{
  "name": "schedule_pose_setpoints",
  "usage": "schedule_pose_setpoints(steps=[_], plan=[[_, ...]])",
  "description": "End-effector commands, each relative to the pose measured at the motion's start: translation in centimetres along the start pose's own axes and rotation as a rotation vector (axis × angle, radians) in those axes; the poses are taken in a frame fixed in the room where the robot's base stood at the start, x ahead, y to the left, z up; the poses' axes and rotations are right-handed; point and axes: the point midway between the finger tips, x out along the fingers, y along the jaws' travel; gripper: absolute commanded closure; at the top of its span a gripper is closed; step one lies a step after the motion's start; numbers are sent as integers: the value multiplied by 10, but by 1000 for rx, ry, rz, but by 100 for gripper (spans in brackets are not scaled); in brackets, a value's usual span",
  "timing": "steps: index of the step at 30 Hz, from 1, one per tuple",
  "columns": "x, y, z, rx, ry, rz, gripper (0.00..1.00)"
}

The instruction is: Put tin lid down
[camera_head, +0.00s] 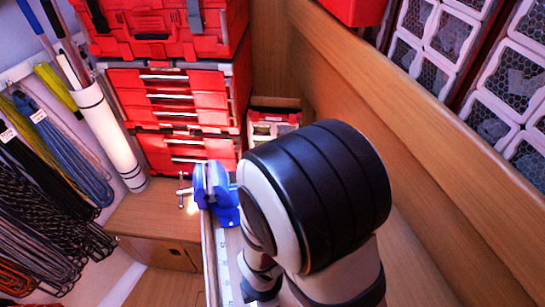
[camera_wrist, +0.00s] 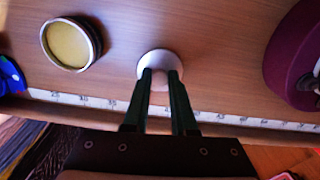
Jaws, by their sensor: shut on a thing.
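In the wrist view my gripper (camera_wrist: 160,76) is shut on a small pale round piece, which I take to be the tin lid (camera_wrist: 160,57). The lid shows as a whitish disc beyond the fingertips, with a pinkish part between them. The wooden bench top (camera_wrist: 118,25) lies beneath it. I cannot tell whether the lid touches the wood or is held just above it. In the head view my arm hides the gripper and the lid.
A maroon round object (camera_wrist: 290,55) is at the right. A measuring strip (camera_wrist: 105,103) runs along the bench edge. A blue vise (camera_head: 215,192) is clamped there. Wood between is clear.

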Motion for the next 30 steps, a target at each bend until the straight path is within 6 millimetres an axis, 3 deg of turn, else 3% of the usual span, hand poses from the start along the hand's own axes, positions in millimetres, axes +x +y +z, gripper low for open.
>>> schedule_pose_setpoints(steps=[11,12,16,26,30], plan=[[9,0,0,3,0,0,100],[9,0,0,3,0,1,70],[8,0,0,3,0,1,46],[5,1,0,3,1,4,45],[-17,2,0,3,2,8,45]])
